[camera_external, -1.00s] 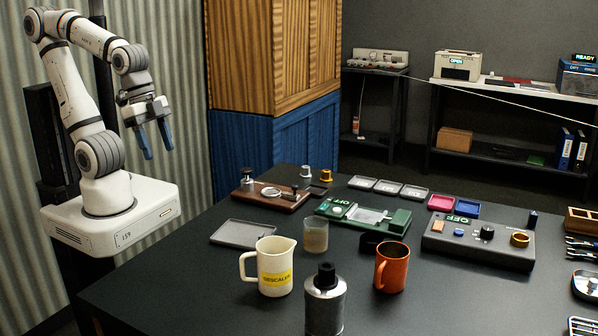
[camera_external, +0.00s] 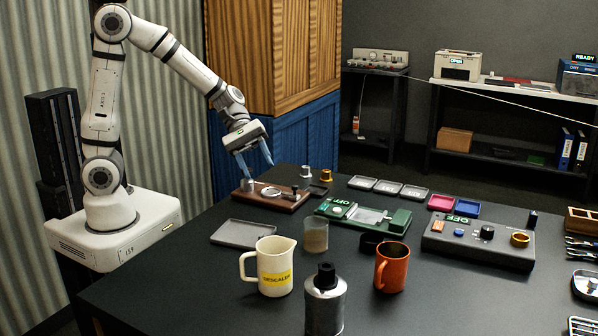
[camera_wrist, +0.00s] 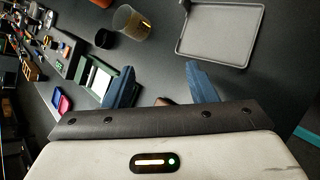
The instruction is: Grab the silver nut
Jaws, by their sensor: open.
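A small silver piece that looks like the silver nut (camera_external: 306,171) stands at the far left edge of the black table in the external view, beside a similar gold nut (camera_external: 325,175). I cannot make it out in the wrist view. My gripper (camera_external: 258,165) is open and empty, with its blue fingers pointing down above the brown wooden board (camera_external: 290,203), to the left of the silver nut. The two fingers also show spread apart in the wrist view (camera_wrist: 159,68).
The board carries a silver ring and posts close to my fingers. A green device (camera_external: 399,221), a grey tray (camera_external: 240,234), a cream jug (camera_external: 275,279), a glass beaker (camera_external: 315,238) and an orange mug (camera_external: 391,268) stand around it. A blue cabinet (camera_external: 290,135) rises behind.

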